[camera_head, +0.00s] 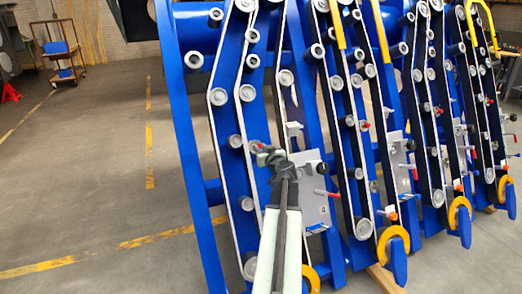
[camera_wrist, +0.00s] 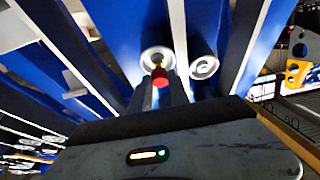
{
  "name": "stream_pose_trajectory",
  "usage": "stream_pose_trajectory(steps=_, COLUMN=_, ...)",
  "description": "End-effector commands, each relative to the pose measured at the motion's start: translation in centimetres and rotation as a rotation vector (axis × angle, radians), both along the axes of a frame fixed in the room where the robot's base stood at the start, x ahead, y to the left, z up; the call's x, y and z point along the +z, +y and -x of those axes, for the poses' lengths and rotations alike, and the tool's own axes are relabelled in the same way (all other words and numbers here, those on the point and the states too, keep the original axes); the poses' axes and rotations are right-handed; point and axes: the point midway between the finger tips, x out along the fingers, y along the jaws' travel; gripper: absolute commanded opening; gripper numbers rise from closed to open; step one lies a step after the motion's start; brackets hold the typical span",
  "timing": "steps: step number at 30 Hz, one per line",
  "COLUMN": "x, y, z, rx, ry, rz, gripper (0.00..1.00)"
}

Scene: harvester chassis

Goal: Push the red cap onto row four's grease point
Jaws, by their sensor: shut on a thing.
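The red cap (camera_wrist: 160,78) shows in the wrist view at the tips of my gripper (camera_wrist: 167,92), which is shut on it. Just beyond the cap is a pale round roller (camera_wrist: 148,58) with a small yellowish spot at its middle, partly hidden by the cap. I cannot tell whether the cap touches it. In the head view my gripper (camera_head: 268,156) is at the nearest blue row, left of a grey plate (camera_head: 314,208) marked 4. The cap is hardly visible there, and the grease point cannot be made out.
A second roller (camera_wrist: 204,67) is right of the cap in the wrist view. A red-tipped lever (camera_head: 327,193) sticks out from the plate. More blue rows with belts and rollers stand to the right. The floor at left is clear, with a cart (camera_head: 60,55) far back.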

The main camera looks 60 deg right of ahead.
Motion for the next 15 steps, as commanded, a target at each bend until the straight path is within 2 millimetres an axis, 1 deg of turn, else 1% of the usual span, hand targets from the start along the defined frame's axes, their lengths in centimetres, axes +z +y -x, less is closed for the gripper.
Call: stream_pose_trajectory(steps=15, x=-0.72, y=-0.71, z=-0.95, rx=0.0, ry=0.0, rz=0.0, gripper=0.0)
